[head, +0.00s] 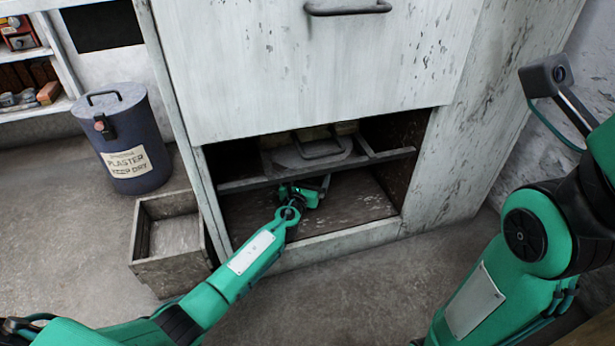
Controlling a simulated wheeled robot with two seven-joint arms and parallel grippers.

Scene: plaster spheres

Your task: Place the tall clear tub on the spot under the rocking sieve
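My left arm reaches into the low opening of the whitish cabinet (320,70). My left gripper (322,188) is inside, just above the cabinet floor (362,198) and below a dark rail. It is small and partly hidden by its own wrist, so I cannot tell whether it is open or shut. A grey, rounded piece with a raised handle (308,152), possibly the rocking sieve, sits behind the rail. I cannot make out the tall clear tub or a marked spot. My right arm is raised at the right; its gripper is out of view.
The rail (255,183) crosses the opening, and the hatch panel hangs above it. An open wooden box (143,240) stands left of the opening. A lidded plaster bin (128,140) and shelves (40,110) are further left. The floor in front is clear.

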